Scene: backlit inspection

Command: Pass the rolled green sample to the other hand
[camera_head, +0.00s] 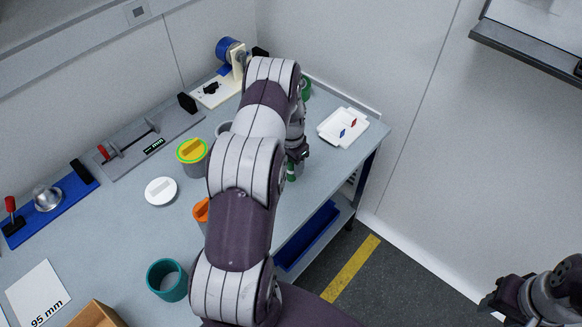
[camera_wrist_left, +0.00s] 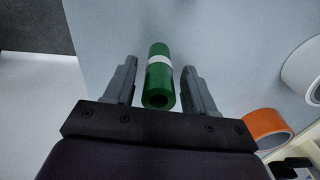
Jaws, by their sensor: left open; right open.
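The rolled green sample (camera_wrist_left: 160,88) is a green cylinder with a white band. In the left wrist view it lies between the two fingers of my left gripper (camera_wrist_left: 159,70), with a gap on each side. In the head view only a small green part of it (camera_head: 291,172) shows below my left gripper (camera_head: 297,157), near the table's right edge; my left arm hides much around it. My left gripper is open. My right gripper (camera_head: 491,302) is open and empty at the lower right, beyond the table and far from the sample.
A yellow-topped pot (camera_head: 193,160), white lid (camera_head: 161,191), orange item (camera_head: 201,211) and teal cup (camera_head: 167,281) stand left of my arm. A blue bin (camera_head: 308,237) is on the lower shelf.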

